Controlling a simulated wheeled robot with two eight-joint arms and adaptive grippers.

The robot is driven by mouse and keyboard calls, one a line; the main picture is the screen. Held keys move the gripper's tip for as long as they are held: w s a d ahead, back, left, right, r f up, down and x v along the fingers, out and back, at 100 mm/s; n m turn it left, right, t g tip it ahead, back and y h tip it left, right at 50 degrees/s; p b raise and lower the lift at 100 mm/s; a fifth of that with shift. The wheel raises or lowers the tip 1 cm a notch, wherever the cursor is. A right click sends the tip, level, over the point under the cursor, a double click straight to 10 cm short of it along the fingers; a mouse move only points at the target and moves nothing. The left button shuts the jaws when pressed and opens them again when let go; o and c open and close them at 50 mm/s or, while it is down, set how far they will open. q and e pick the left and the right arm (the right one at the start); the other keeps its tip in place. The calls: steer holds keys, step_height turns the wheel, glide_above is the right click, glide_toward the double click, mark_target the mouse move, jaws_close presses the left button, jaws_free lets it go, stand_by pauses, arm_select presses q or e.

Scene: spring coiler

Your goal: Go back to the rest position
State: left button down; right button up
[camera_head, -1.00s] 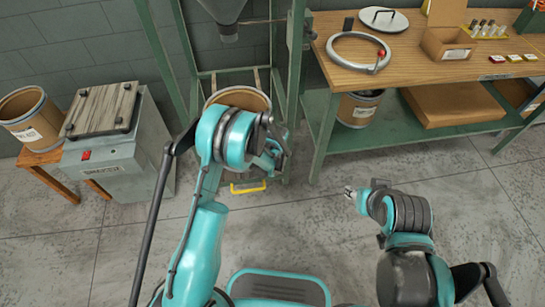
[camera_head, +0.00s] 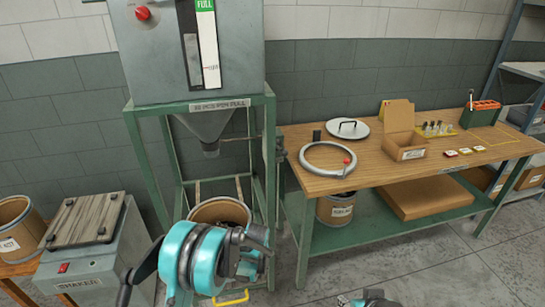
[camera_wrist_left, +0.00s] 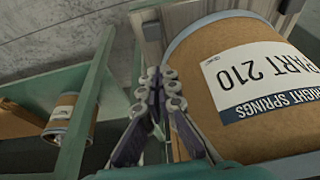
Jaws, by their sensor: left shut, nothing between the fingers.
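My left gripper (camera_wrist_left: 160,82) has its fingers together and empty in the left wrist view. A brown drum with a white "PART 210" label (camera_wrist_left: 252,80) stands close to its right; I see no clear contact. In the head view my left arm's teal wrist is low at the centre left, with the gripper (camera_head: 258,250) in front of that drum (camera_head: 222,206), which sits in the green frame under the hopper. My right gripper (camera_head: 345,299) barely shows at the bottom edge, over the floor; its fingers are too small to read.
A green-framed hopper stand (camera_head: 268,150) rises behind my left arm. A wooden workbench (camera_head: 360,178) with a ring, lid and boxes stands right. The shaker (camera_head: 85,265) and another drum (camera_head: 18,232) stand left. Floor at lower right (camera_head: 440,270) is clear.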

arm_select(q)
steer(key=s+a+r+m+t, duration=0.15)
steer(key=s+r, duration=0.35)
steer(key=r, duration=0.5)
steer(key=s+a+r, duration=0.3)
steer(key=s+r, duration=0.1)
steer(key=r, duration=0.5)
steer(key=s+a+r+m+t, duration=0.1)
steer(key=s+a+r, duration=0.1)
steer(key=s, duration=0.7)
steer(key=s+a+r+t+h, duration=0.1)
steer(key=s+r, duration=0.3)
steer(key=s, duration=0.6)
steer(key=shift+s+a+m, duration=0.15)
steer(key=shift+a+m, duration=0.2)
steer(key=shift+a, duration=0.05)
